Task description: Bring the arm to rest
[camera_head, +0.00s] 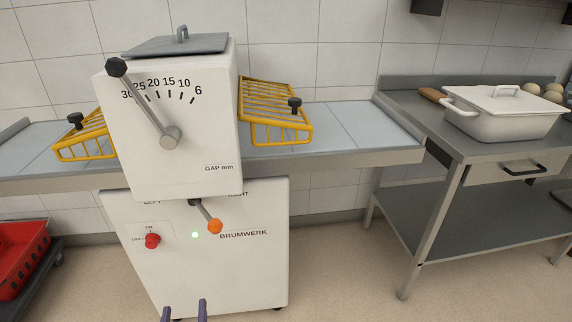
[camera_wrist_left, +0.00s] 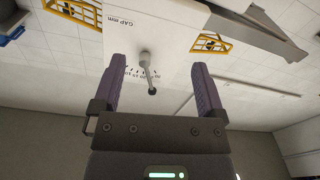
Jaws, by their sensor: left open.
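My left gripper (camera_head: 184,311) shows at the bottom edge of the head view as two dark purple fingertips, spread apart. It is in front of the white machine's lower cabinet (camera_head: 200,265). In the left wrist view the gripper (camera_wrist_left: 157,85) has both fingers apart with nothing between them. The machine's gap lever (camera_wrist_left: 147,72) shows beyond the fingers, upside down in that view. My right gripper is in neither view.
The white machine (camera_head: 195,120) has a gap lever with a black knob (camera_head: 116,67), an orange-knobbed lever (camera_head: 214,226), a red switch (camera_head: 152,240) and yellow guards (camera_head: 270,105). A steel table (camera_head: 430,235) with a white lidded pot (camera_head: 500,125) stands right. A red crate (camera_head: 22,250) is left.

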